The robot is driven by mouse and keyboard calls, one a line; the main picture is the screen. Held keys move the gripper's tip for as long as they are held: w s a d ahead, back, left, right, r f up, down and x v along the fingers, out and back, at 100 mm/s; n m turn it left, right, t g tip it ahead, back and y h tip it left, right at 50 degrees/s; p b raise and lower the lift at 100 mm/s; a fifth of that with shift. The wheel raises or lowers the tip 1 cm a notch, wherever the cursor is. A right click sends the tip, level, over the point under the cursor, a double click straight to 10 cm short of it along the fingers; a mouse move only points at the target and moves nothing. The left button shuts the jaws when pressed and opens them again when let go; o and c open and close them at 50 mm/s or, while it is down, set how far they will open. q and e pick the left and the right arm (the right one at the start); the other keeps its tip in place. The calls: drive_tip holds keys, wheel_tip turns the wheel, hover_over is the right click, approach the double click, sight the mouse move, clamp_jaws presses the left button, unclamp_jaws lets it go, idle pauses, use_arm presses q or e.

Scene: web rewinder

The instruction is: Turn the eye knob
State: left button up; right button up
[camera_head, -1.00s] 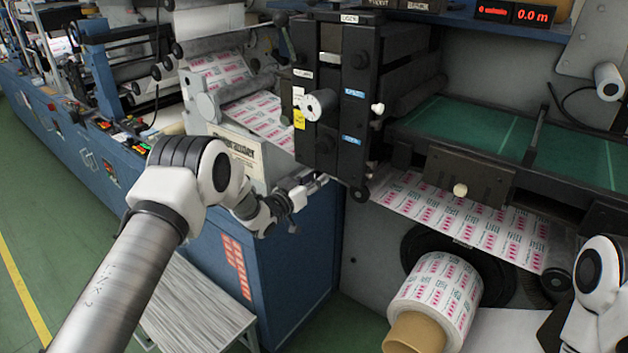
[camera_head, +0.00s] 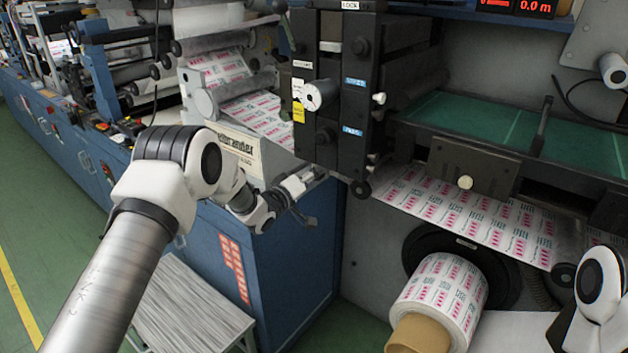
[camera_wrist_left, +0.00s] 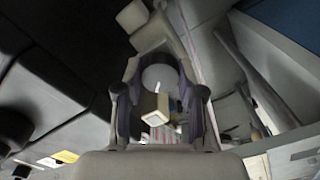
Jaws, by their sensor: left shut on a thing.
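My left gripper (camera_head: 318,176) reaches in beside the lower left of the black column on the machine. In the left wrist view its two dark fingers (camera_wrist_left: 160,98) are closed around a round grey knob (camera_wrist_left: 158,76) with a short white line on its face. I take this to be the eye knob. In the head view I cannot make the held knob out behind the gripper and column. A small cream block with a square face (camera_wrist_left: 155,108) shows between the fingers, just below the knob. My right gripper is not in view; only part of my right arm shows at the lower right.
The black column (camera_head: 340,100) stands just above my left gripper and carries a white round knob (camera_head: 316,95). A printed web (camera_head: 465,212) runs to the right over a roll (camera_head: 440,292) below. A blue cabinet (camera_head: 290,265) is under the gripper.

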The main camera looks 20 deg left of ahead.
use_arm(q)
drive_tip(key=n, duration=0.5)
drive_tip(key=shift+b, duration=0.4)
drive_tip(key=shift+n, duration=0.3)
drive_tip(key=o, duration=1.1)
drive_tip(key=shift+a, duration=0.1)
drive_tip(key=shift+o, duration=0.2)
drive_tip(key=shift+s, duration=0.15)
drive_tip(key=v, duration=1.1)
drive_tip(key=shift+s+a, duration=0.15)
drive_tip(key=shift+s, duration=0.2)
